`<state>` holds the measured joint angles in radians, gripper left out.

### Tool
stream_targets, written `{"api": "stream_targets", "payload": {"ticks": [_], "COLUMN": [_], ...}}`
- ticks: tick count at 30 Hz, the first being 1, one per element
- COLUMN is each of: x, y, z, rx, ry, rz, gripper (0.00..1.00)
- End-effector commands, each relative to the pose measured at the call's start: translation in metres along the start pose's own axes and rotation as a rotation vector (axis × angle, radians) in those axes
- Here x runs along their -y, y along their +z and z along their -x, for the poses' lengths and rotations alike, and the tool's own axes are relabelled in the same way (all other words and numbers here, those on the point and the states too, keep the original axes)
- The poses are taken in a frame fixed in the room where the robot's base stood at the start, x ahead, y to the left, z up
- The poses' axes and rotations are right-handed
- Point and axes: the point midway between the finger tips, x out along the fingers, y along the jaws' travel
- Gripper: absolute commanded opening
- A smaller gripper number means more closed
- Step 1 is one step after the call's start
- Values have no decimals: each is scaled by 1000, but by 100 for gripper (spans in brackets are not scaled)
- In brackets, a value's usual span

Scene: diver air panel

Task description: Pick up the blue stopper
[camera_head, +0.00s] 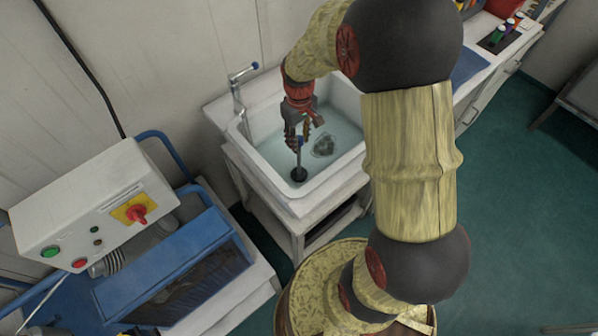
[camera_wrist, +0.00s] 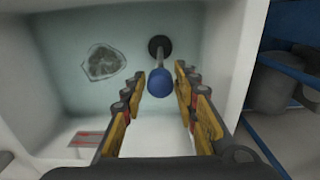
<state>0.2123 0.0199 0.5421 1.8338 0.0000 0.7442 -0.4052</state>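The blue stopper is a blue ball knob (camera_wrist: 159,83) on a thin stem rising from a dark round base (camera_wrist: 159,46). It stands in the white sink, and its dark base also shows in the head view (camera_head: 299,174) near the sink's front left corner. My gripper (camera_wrist: 160,80) is open, with one finger on each side of the knob. A gap shows between the knob and both fingers. In the head view my gripper (camera_head: 298,143) hangs over the sink, above the stopper base, and partly hides the knob.
The sink (camera_head: 354,160) holds pale water and a dark greyish lump (camera_head: 324,145). A tap (camera_head: 239,97) stands at its back left. A control box (camera_head: 95,217) with a red switch and a blue-railed unit (camera_head: 175,262) stand to the left. The sink walls bound the room around my gripper.

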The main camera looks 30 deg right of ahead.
Motion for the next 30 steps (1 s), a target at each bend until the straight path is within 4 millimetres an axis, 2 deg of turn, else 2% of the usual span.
{"api": "stream_targets", "payload": {"ticks": [6,12,21,30], "x": [1,0,0,0], "y": [2,1,0,1], "z": [-40,-63,-65,-65], "rx": [5,2,1,1], "ry": [-2,-1,0,-1], "rz": [0,0,0,0], "gripper": [30,30,30,13]}}
